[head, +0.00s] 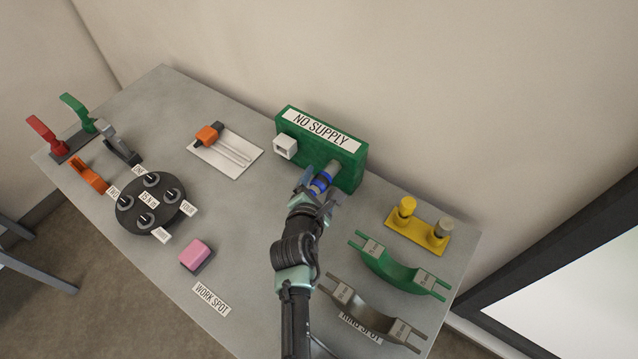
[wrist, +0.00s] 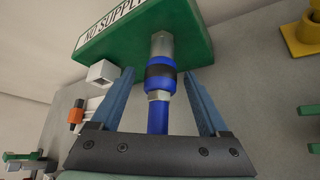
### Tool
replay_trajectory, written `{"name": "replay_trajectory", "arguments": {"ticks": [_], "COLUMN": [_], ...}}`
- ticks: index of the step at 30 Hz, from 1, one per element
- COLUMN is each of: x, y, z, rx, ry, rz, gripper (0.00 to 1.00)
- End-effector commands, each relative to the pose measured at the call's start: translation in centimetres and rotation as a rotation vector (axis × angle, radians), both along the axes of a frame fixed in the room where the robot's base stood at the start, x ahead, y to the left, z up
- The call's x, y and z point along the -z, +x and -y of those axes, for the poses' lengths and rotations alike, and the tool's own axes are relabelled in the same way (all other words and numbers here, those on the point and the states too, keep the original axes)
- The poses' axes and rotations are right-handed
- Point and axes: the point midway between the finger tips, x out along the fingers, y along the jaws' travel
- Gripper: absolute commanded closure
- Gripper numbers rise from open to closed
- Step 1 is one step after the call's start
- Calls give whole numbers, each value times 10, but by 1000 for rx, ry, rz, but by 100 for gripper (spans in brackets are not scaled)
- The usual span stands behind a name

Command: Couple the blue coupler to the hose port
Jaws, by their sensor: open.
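The blue coupler (wrist: 160,80), with a dark band around its middle, is in line with the metal hose port (wrist: 162,44) on the green block (head: 352,173) and meets its end. Whether it is locked on cannot be told. A blue hose (wrist: 157,118) runs from a metal nut at the coupler's near end toward my gripper. My gripper (wrist: 163,95) is open, with one finger on each side of the coupler and visible gaps. In the head view the coupler (head: 320,184) is partly hidden by my gripper.
The green block bears a "NO SUPPLY" sign (head: 321,131) and a white square socket (head: 285,146) left of the port. A yellow stand (head: 418,232) and a green curved piece (head: 392,268) are to the right. A black round dial plate (head: 150,206) is at left.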

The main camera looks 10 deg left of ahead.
Motion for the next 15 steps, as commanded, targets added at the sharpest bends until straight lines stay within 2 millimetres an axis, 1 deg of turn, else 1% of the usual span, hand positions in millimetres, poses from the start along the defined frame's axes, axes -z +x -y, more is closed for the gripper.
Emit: {"name": "replay_trajectory", "arguments": {"ticks": [5, 8, 11, 15], "x": [0, -3, -9, -21], "y": [-3, -9, -21, -43], "z": [0, 0, 0, 1], "rx": [0, 0, 0, 0], "ry": [0, 1, 0, 1], "rz": [-3, -2, -3, -2], "gripper": [22, 22, 22, 22]}}
